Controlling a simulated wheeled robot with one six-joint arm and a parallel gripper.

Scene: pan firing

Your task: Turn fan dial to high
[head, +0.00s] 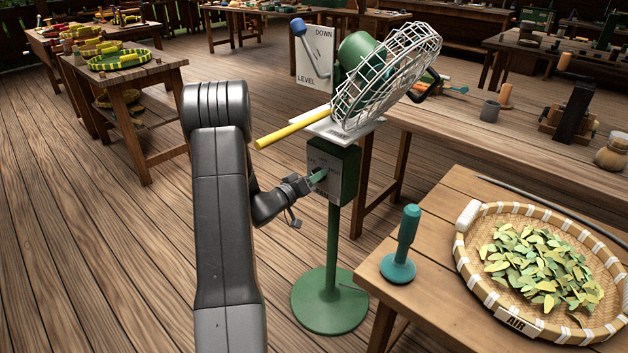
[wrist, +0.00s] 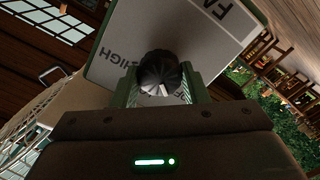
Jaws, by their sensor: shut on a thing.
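The fan dial is a black ribbed knob (wrist: 160,72) with a white pointer mark, on the pale panel of a green control box (head: 334,170). In the wrist view the panel looks upside down. The HIGH label (wrist: 121,66) is left of the knob, while the pointer mark faces the picture's bottom, not the label. My gripper (head: 317,178) is shut on the dial, with one green finger on each side of it in the wrist view (wrist: 160,88). In the head view the gripper hides most of the dial. The green fan (head: 385,75) in a wire cage stands above the box.
A yellow rod (head: 290,128) sticks out left below the fan. The stand's round green base (head: 330,300) is on the floor. At right, a table (head: 440,215) bears a teal handled tool (head: 405,248) and a woven tray (head: 466,270) of leaves. Floor at left is open.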

